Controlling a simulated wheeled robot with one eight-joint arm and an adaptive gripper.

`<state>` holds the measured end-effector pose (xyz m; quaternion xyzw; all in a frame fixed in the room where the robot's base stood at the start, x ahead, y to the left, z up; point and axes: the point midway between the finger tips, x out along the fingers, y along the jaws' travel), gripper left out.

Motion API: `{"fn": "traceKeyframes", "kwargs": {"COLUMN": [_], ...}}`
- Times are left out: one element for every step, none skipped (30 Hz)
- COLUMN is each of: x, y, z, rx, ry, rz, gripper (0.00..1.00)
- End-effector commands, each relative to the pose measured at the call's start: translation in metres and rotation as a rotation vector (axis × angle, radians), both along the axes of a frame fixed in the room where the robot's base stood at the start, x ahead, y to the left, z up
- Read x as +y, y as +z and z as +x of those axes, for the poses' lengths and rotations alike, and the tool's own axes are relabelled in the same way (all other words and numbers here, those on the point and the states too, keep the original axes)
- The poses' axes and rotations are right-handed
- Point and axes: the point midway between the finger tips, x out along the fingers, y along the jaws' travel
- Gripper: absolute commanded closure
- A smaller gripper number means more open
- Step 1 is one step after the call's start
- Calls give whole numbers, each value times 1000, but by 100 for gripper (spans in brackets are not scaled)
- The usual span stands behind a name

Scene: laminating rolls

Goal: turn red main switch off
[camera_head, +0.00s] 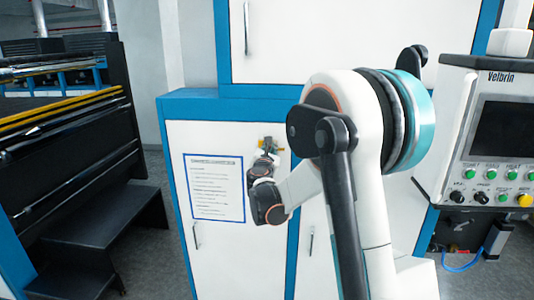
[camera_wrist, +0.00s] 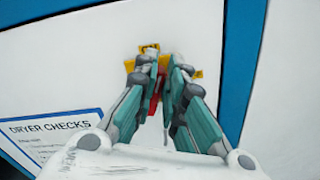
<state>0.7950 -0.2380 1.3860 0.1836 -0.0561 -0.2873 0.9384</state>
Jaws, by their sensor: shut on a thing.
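The red main switch (camera_wrist: 155,97) shows in the wrist view as a small red part between my fingertips, with a yellow plate (camera_wrist: 149,49) around it. In the head view the yellow plate (camera_head: 269,144) is on the white door of the low blue-edged cabinet, right of a printed sheet. My gripper (camera_wrist: 161,72) is at the switch with its teal fingers shut on it. In the head view my gripper (camera_head: 267,152) hides the red part. The switch's exact angle is hard to tell behind the fingers.
A "Dryer checks" sheet (camera_wrist: 50,140) is on the same door (camera_head: 187,140). A control panel with a screen (camera_head: 502,131) and several buttons stands at right. A black machine with steps (camera_head: 105,215) is at left, with open floor between it and the cabinet.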

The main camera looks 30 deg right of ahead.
Motion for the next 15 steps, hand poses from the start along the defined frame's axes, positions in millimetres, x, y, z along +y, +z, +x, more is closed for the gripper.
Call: {"fn": "traceKeyframes", "kwargs": {"x": [-1,-2,-3,-3,-4,-5,-5,-6,-7,-7,-8,-8,-9,-9,-10], "y": [-3,-4,-4,-5,-5,-6,-6,-6,-7,-8,-8,-9,-9,-10,-11], "z": [-1,-1,-2,-2,-3,-3,-4,-4,-5,-5,-5,-6,-6,-6,-7], "rx": [-26,-41,-63,-79,-95,-116,-132,-148,-169,-185,-201,-222,-238,-254,-275], "ry": [0,0,0,0,0,0,0,0,0,-1,-1,-1,-1,-1,-1], "rz": [38,61,93,117,141,172,196,220,250,274,299,329,353,377,408], "gripper": [100,100,100,100,100,100,100,100,100,100,100,100,100,100,100]}}
